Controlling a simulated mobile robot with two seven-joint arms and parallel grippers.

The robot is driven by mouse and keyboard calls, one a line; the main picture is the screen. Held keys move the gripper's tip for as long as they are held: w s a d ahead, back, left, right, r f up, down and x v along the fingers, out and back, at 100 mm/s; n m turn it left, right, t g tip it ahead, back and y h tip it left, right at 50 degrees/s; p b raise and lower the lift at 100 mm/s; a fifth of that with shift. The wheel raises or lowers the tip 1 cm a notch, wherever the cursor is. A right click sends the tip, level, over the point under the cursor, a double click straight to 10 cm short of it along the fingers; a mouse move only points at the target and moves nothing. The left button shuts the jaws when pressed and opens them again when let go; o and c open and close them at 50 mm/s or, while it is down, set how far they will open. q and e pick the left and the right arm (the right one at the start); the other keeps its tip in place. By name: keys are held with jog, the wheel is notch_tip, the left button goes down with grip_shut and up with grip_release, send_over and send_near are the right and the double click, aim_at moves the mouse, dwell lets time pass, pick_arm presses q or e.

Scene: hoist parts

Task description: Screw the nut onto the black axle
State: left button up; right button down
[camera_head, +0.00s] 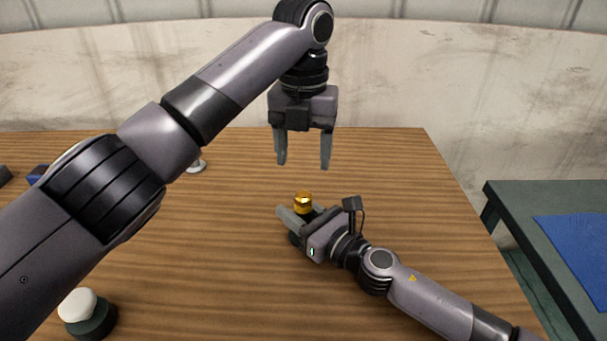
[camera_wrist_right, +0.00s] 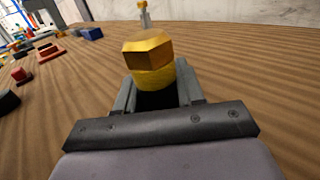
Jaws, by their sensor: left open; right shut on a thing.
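My right gripper (camera_head: 300,214) is low over the wooden table and shut on the black axle (camera_wrist_right: 154,99), whose body is mostly hidden between the fingers. A gold six-sided nut (camera_head: 303,198) sits on top of the upright axle. In the right wrist view the nut (camera_wrist_right: 147,47) rests above a yellow ribbed round section (camera_wrist_right: 154,78). I cannot tell how far it is threaded on. My left gripper (camera_head: 303,165) is open and empty, pointing down above the nut, with a clear gap between its fingertips and the nut.
A dark round part with a white top (camera_head: 88,313) stands at the table's front left. A small pale part (camera_head: 196,165) is farther back. Several coloured parts, including a blue one (camera_wrist_right: 91,33), lie at the left. A blue mat (camera_head: 580,248) covers a side table at right.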

aim_at(309, 221)
pick_arm(q)
jog(key=shift+r, duration=2.4)
pick_arm(e)
jog(key=c, duration=0.6)
grip_release()
jog(key=shift+v, duration=3.6)
